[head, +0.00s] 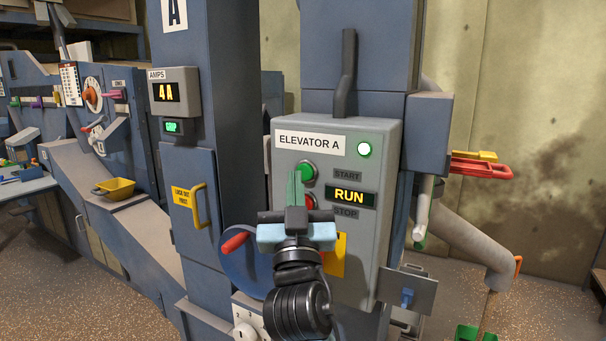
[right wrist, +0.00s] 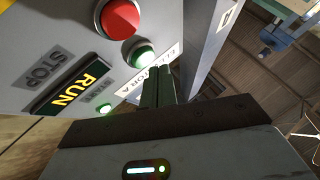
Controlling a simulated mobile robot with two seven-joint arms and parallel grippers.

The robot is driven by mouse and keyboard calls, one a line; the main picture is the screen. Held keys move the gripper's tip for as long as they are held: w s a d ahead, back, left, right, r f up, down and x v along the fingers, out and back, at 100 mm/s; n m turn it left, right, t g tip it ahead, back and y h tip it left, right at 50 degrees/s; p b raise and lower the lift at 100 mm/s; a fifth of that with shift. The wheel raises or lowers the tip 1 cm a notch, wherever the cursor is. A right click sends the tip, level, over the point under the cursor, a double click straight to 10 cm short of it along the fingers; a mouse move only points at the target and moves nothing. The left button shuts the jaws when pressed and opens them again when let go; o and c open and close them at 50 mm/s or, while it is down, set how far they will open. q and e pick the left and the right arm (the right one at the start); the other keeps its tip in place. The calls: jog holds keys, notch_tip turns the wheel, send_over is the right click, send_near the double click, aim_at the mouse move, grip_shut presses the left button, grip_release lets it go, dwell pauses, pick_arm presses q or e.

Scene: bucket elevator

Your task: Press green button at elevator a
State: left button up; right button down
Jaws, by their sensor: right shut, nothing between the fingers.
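The grey control box (head: 361,250) labelled ELEVATOR A carries a green button (head: 307,173) beside START. A red button (head: 310,202) sits below it, beside STOP. The display (head: 349,196) reads RUN, and a green lamp (head: 364,149) at the upper right is lit. My right gripper (head: 295,178) is shut and empty, its green fingers pointing at the box and partly covering the buttons. In the right wrist view the fingertips (right wrist: 158,72) are right beside the green button (right wrist: 142,56); I cannot tell whether they touch it. My left gripper is not in view.
A grey meter (head: 174,92) reading 4A hangs on the column at left. A yellow handle (head: 199,206) and a red-handled blue wheel (head: 243,268) are near my right gripper. A red handle (head: 480,168) and a pipe (head: 470,243) stick out at right.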

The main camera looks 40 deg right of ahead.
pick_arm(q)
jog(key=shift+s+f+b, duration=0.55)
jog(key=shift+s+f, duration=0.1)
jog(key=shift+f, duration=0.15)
pick_arm(e)
jog(key=a, duration=0.1)
jog(key=s+a, duration=0.1)
jog(key=a, duration=0.1)
jog(key=s+a, duration=0.1)
jog(key=shift+a, duration=0.35)
jog(key=shift+w, duration=0.1)
